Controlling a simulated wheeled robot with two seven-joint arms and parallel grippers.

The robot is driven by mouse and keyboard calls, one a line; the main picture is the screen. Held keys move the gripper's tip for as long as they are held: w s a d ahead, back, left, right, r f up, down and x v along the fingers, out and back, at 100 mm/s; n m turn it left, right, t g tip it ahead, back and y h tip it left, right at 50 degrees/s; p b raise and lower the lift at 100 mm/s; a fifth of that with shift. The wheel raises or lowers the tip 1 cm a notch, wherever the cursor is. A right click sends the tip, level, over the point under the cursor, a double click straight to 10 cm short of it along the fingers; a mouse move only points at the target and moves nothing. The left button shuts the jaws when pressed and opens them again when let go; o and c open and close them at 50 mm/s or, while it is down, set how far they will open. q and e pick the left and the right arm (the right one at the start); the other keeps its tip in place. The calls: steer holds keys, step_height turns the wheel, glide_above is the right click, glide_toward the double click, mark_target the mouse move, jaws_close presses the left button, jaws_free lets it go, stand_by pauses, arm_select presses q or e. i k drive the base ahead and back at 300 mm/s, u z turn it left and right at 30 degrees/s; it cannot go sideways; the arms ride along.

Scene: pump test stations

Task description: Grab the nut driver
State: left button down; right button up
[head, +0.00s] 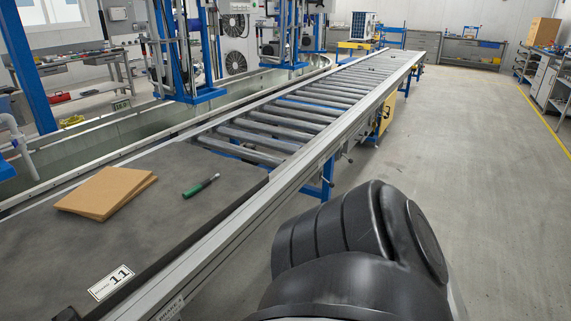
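The nut driver (197,187) lies on the dark grey work surface (210,226) at the near end of the conveyor. It has a green handle, and its dark shaft points to the upper right with a lighter tip. Nothing touches it. A black link of my own arm fills the lower middle right. Neither of my grippers can be made out in the head view.
Flat brown cardboard (106,192) lies left of the nut driver. A label marked 11 (110,283) is near the front edge. The roller conveyor (300,117) runs away behind, with a metal side rail (280,185). The floor at right is clear.

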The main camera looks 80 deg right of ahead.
mark_target(195, 189)
steer(key=z, duration=2.55)
steer(key=i, duration=2)
steer(key=u, duration=0.65)
